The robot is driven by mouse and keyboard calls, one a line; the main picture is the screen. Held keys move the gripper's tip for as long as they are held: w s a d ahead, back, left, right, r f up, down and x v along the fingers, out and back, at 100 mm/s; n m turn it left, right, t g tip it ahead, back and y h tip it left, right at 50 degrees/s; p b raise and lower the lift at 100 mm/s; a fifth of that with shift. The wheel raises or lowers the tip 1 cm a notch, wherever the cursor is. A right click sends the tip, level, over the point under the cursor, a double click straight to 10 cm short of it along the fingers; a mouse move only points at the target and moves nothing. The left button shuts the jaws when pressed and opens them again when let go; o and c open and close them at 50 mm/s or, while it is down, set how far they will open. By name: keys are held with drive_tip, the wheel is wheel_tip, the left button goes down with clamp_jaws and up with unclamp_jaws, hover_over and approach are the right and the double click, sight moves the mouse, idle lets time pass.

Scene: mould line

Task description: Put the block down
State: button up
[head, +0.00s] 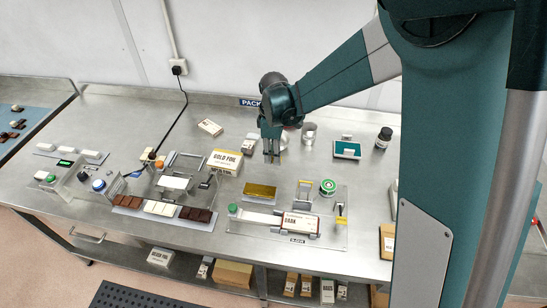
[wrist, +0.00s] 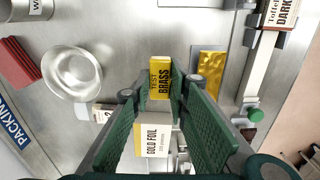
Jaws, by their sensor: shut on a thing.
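A yellow block (wrist: 160,78) lettered "TEST BRASS" shows between my fingertips in the wrist view. My gripper (wrist: 155,88) is shut on it, with a green finger on either side. In the head view my gripper (head: 272,158) points down over the middle of the steel bench (head: 215,118), and only a small bit of yellow shows at its tips. I cannot tell from these frames how far the block is above the bench top.
A "GOLD FOIL" box (head: 225,161) stands left of my gripper. A gold sheet (head: 260,190) and a green-ended fixture with a "DARK" box (head: 299,223) lie in front. A metal cup (head: 309,132), teal tray (head: 347,149) and dark bottle (head: 384,137) stand to the right. Bare bench shows between them.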

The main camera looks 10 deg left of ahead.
idle(0.9)
drive_tip(key=w+d+m, duration=0.3)
drive_tip(key=w+d, duration=0.1)
drive_tip(key=d, duration=1.2)
drive_tip(key=w+d+m, duration=0.3)
drive_tip(key=w+d, duration=0.1)
drive_tip(key=d, duration=1.1)
drive_tip(key=w+d+m, duration=0.3)
drive_tip(key=w+d, duration=0.2)
drive_tip(key=d, duration=1.1)
drive_tip(key=s+d+m, duration=0.3)
drive_tip(key=s+d, duration=0.3)
drive_tip(key=d, duration=0.9)
drive_tip(key=s+d+m, duration=0.2)
drive_tip(key=s+d, duration=0.4)
drive_tip(key=d, duration=1)
drive_tip(key=s+d+m, duration=0.3)
drive_tip(key=s+d, duration=0.4)
drive_tip(key=d, duration=0.9)
drive_tip(key=shift+r+m, duration=0.3)
drive_tip(key=shift+f, duration=0.1)
drive_tip(key=shift+f, duration=3.05)
drive_tip(key=shift+f, duration=0.1)
drive_tip(key=shift+f, duration=1.75)
